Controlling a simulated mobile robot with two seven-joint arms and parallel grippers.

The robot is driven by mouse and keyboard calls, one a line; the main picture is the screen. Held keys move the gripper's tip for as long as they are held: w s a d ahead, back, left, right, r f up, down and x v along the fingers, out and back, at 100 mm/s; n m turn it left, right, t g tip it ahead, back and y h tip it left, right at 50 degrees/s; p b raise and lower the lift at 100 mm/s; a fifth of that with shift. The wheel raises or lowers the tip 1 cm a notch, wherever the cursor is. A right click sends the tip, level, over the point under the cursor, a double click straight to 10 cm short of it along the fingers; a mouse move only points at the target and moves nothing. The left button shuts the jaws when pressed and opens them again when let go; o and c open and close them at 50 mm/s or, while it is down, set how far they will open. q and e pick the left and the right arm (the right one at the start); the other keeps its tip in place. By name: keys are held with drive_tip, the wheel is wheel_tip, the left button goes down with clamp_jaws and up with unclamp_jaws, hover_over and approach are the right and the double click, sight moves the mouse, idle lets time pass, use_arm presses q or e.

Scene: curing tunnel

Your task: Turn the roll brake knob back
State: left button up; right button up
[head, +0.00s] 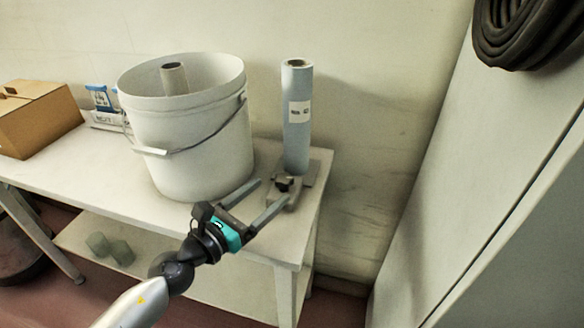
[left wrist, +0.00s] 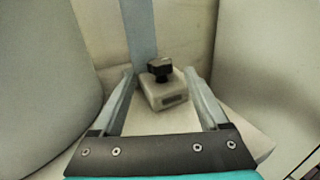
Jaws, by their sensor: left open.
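The roll brake knob (head: 284,182) is small and black and sits on top of a light grey block (head: 290,199) at the foot of the blue roll (head: 297,118). The roll stands upright on a flat base near the table's right end. My left gripper (head: 270,192) is open, with its two fingers on either side of the block and pointing towards it. In the left wrist view the knob (left wrist: 160,68) is between and just beyond the fingertips, apart from both. My right gripper is not in view.
A large white bucket (head: 188,135) with a wire handle stands close left of my left gripper, with a tube inside. A cardboard box (head: 36,118) is at the far left of the table (head: 110,190). A grey cabinet (head: 470,190) rises at the right.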

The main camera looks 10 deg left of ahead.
sight(290, 175)
use_arm(q)
drive_tip(key=x, duration=0.9)
drive_tip(key=shift+p, duration=0.3)
drive_tip(key=shift+a, duration=0.1)
clamp_jaws()
